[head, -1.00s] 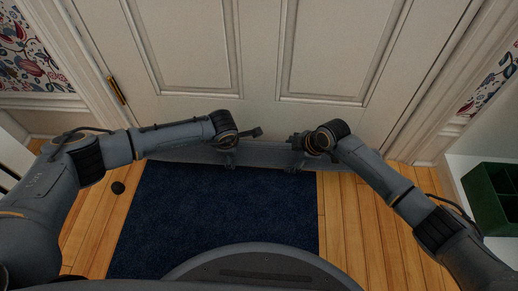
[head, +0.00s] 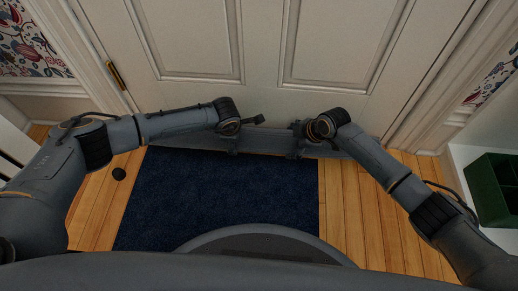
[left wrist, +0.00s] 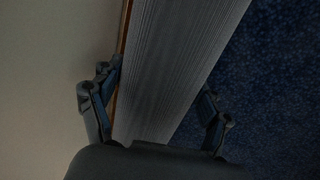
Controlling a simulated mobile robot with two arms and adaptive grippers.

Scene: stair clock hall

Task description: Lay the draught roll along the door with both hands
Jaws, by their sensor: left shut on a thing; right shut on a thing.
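The draught roll (head: 266,141) is a long grey, finely ribbed bar. In the head view it runs low along the foot of the white door (head: 262,88), at the far edge of the blue mat. My left gripper (head: 233,150) is shut on its left part and my right gripper (head: 294,153) on its right part. In the left wrist view the roll (left wrist: 172,65) passes between my left fingers (left wrist: 158,112), pale surface on one side and mat on the other. Whether it touches floor or door is hard to tell. My arms hide parts of it.
The dark blue mat (head: 225,195) lies on the wooden floor (head: 345,215) before the door. A green compartmented box (head: 495,188) stands at the right. Door trim flanks both sides.

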